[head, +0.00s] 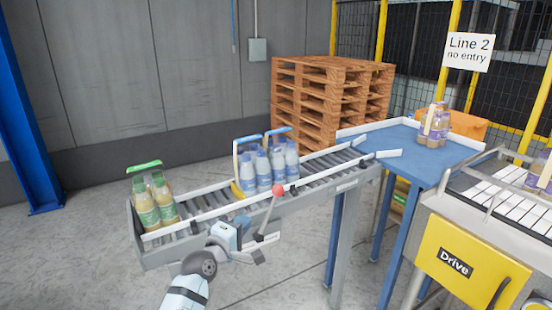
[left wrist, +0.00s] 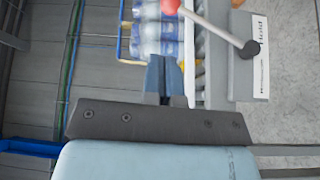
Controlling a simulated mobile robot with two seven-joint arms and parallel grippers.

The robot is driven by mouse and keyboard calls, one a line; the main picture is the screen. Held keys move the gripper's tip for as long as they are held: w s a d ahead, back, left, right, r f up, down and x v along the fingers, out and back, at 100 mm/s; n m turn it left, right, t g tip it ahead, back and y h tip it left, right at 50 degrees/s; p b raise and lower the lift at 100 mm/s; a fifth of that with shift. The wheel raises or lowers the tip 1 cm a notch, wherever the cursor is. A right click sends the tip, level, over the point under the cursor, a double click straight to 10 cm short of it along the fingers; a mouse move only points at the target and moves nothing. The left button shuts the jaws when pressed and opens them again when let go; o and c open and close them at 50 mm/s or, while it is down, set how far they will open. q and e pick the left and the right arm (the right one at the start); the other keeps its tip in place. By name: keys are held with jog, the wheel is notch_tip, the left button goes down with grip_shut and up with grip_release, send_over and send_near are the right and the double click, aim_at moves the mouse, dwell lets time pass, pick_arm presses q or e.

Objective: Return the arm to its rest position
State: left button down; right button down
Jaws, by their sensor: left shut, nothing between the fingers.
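My left gripper (head: 243,221) is in front of the near side of the roller conveyor (head: 203,226), just left of a lever with a red ball knob (head: 278,190). In the left wrist view its two blue fingers (left wrist: 163,63) are together with nothing between them. The lever also shows there, its red knob (left wrist: 170,6) beyond the fingertips and apart from them. The lever stands nearly upright, leaning a little right in the head view. My right gripper is not in view.
Packs of blue-labelled bottles (head: 264,168) and green-labelled bottles (head: 154,203) stand on the conveyor. A blue table (head: 405,140) with a bottle pack (head: 434,124) is at the right, beside a machine with a yellow panel (head: 470,265). Pallets (head: 330,97) are stacked behind. Floor at the left is clear.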

pick_arm(q)
jog(key=s+a+f+m+g+y, duration=0.35)
jog(key=s+f+m, duration=0.35)
jog(key=s+f, duration=1.15)
jog(key=s+a+f+m, duration=0.1)
jog(key=s+f+m, duration=0.1)
jog(key=s, duration=0.4)
jog(key=s+a+f+m+g, duration=0.1)
jog(key=s+f+m, duration=0.2)
jog(key=s, duration=0.3)
jog(key=s+a+f+m+g+y, duration=0.1)
jog(key=s+f+m, duration=0.2)
jog(key=s, duration=0.4)
jog(key=shift+f+p, duration=0.35)
jog(key=shift+p, duration=0.1)
